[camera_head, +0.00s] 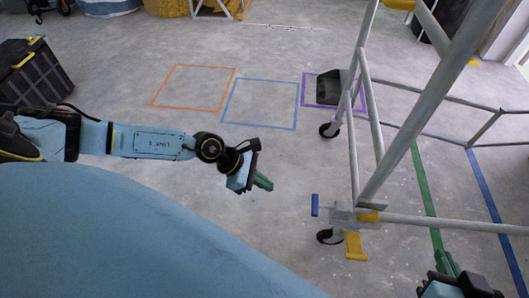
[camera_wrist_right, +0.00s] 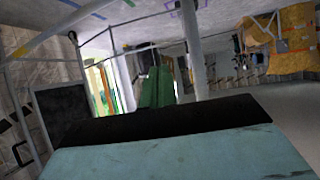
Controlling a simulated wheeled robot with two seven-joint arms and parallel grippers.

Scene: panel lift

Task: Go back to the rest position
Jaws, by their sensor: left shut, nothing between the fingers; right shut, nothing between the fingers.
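My left gripper (camera_head: 262,183) is in the middle of the head view, at the end of my blue left arm. It is shut and empty, with bare floor around it. My right gripper (camera_head: 448,264) is at the bottom right edge of the head view, partly cut off by the frame. It is shut and empty, below the metal frame's lower rail. In the right wrist view its green fingers (camera_wrist_right: 157,88) show near the middle, with nothing held.
A grey metal frame on castors (camera_head: 355,130) stands at the right, close to my right gripper. Orange (camera_head: 206,66), blue (camera_head: 228,102) and purple (camera_head: 304,88) squares mark the floor. A black crate (camera_head: 35,75) is at the left. The middle floor is clear.

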